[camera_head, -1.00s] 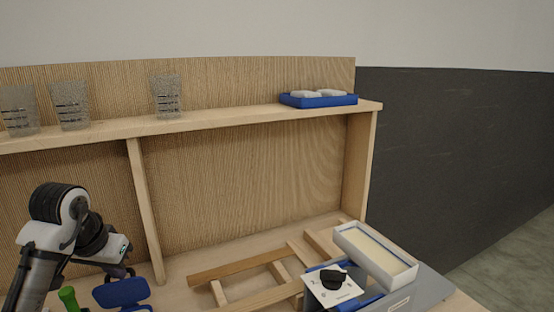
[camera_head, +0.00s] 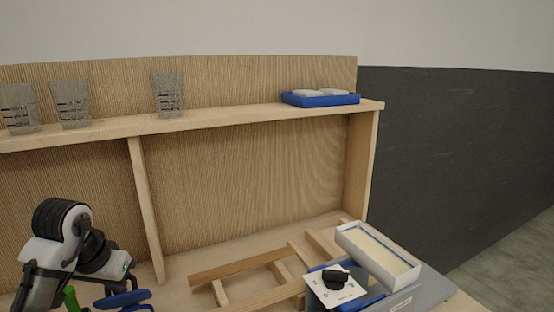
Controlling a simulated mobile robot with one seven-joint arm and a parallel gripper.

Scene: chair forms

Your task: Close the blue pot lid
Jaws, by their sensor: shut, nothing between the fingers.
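A blue piece (camera_head: 122,299), which looks like the pot lid, is at the bottom left of the head view. It shows as a narrow, tilted shape. The pot under it is not clearly visible, as the frame's lower edge cuts the view. My gripper (camera_head: 130,281) is at the end of my arm, right above the blue piece. Its dark fingers are small and partly hidden; they are shut with nothing held. I cannot tell whether they touch the blue piece.
A green object (camera_head: 70,297) stands left of the blue piece. A wooden frame (camera_head: 240,268) lies on the table. A white box (camera_head: 378,255) and a card with a black item (camera_head: 335,281) are at right. A shelf (camera_head: 225,118) above holds glasses and a blue tray (camera_head: 320,99).

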